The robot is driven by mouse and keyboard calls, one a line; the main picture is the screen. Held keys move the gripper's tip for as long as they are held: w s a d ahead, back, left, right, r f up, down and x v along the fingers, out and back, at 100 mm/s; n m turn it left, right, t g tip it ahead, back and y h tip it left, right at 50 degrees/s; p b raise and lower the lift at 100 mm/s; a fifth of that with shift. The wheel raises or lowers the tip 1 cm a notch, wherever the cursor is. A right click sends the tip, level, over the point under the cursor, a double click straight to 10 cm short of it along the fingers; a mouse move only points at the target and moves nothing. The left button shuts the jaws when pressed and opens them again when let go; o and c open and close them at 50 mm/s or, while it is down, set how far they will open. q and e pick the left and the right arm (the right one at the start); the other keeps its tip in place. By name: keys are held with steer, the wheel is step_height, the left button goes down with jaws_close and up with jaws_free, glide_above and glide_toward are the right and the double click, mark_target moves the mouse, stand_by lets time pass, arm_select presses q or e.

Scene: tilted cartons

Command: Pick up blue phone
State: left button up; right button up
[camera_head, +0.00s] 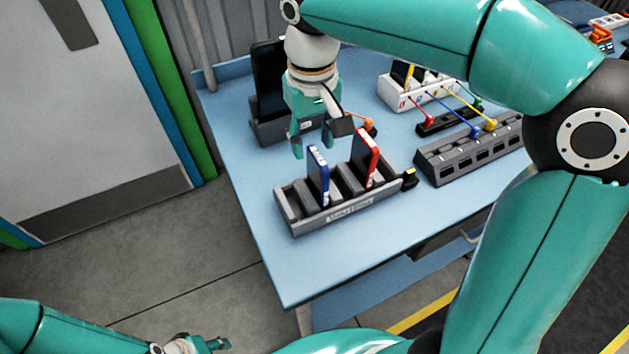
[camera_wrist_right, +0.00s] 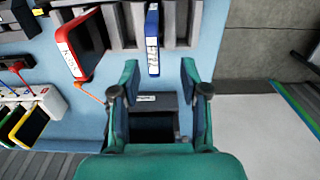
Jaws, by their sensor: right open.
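The blue phone (camera_head: 318,176) stands upright in a slot of the grey rack (camera_head: 290,213) on the blue table. A red phone (camera_head: 366,157) stands in the same rack to its right. My right gripper (camera_head: 312,150) is open and empty, just above and behind the blue phone. In the right wrist view the blue phone (camera_wrist_right: 152,40) lies beyond the open fingertips (camera_wrist_right: 158,75), with the red phone (camera_wrist_right: 82,45) to its left. My left gripper (camera_head: 218,344) is low at the bottom edge, away from the table; its jaws are too small to judge.
A large dark device in a stand (camera_head: 268,85) is behind my right gripper. A white box with cables (camera_head: 395,95) and a grey socket strip (camera_head: 465,150) stand on the right. The table's front area (camera_head: 330,265) is clear.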

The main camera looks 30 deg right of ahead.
mark_target(318, 168)
steer(key=shift+s+d+f, duration=0.1)
steer(key=shift+d+f, duration=0.1)
steer(key=shift+f, duration=1.75)
steer(key=shift+s+d+f, duration=0.1)
steer(key=shift+d+f, duration=0.1)
steer(key=shift+f, duration=1.7)
jaws_close()
